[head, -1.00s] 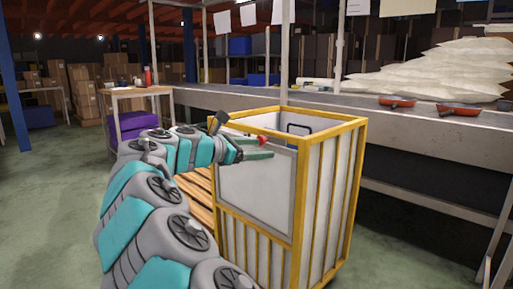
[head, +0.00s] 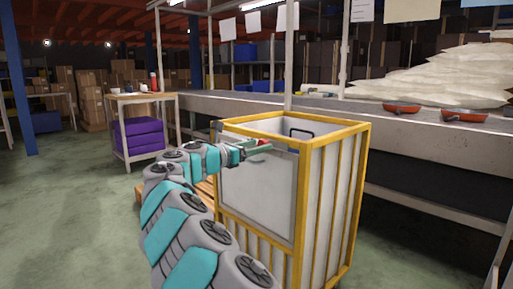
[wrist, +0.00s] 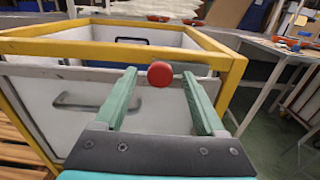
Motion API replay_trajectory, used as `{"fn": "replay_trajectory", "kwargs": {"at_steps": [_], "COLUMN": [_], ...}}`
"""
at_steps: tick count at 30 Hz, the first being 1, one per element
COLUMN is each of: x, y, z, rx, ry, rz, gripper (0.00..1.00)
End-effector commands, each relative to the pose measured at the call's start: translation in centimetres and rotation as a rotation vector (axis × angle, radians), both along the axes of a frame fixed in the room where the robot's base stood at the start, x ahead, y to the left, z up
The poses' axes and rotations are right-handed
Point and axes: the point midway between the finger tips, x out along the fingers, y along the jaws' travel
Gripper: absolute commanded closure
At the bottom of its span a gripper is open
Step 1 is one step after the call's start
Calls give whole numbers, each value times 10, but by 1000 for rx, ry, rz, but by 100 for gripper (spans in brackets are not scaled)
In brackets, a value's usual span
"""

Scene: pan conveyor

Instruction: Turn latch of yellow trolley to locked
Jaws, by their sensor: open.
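The yellow trolley (head: 299,190) stands in front of me, with a yellow frame and white panels. It also shows in the wrist view (wrist: 225,58). Its latch has a red knob (wrist: 160,74), which in the wrist view sits between my finger ends near the top edge of the front panel. The red knob also shows small in the head view (head: 262,142). My gripper (wrist: 160,90) is open, its green fingers on either side of the knob; I cannot tell whether they touch it. In the head view my gripper (head: 258,149) reaches the trolley's upper front. The latch's base is hidden.
A grey conveyor (head: 400,123) runs behind the trolley with red pans (head: 401,107) on it and white sacks (head: 450,78) behind. A small table (head: 150,98) with purple bins (head: 138,139) stands at left. A wooden pallet (head: 205,190) lies beside the trolley. Floor at left is clear.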

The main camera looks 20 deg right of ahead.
Motion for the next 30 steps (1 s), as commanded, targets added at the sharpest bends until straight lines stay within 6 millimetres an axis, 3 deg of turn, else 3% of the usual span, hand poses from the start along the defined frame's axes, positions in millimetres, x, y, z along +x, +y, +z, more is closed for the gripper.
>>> {"fn": "replay_trajectory", "kwargs": {"at_steps": [7, 26, 30], "x": [0, 0, 0], "y": [-1, -1, -1], "z": [0, -1, -1], "rx": [1, 1, 1], "ry": [0, 0, 0], "rz": [0, 0, 0], "gripper": [28, 99, 100]}}
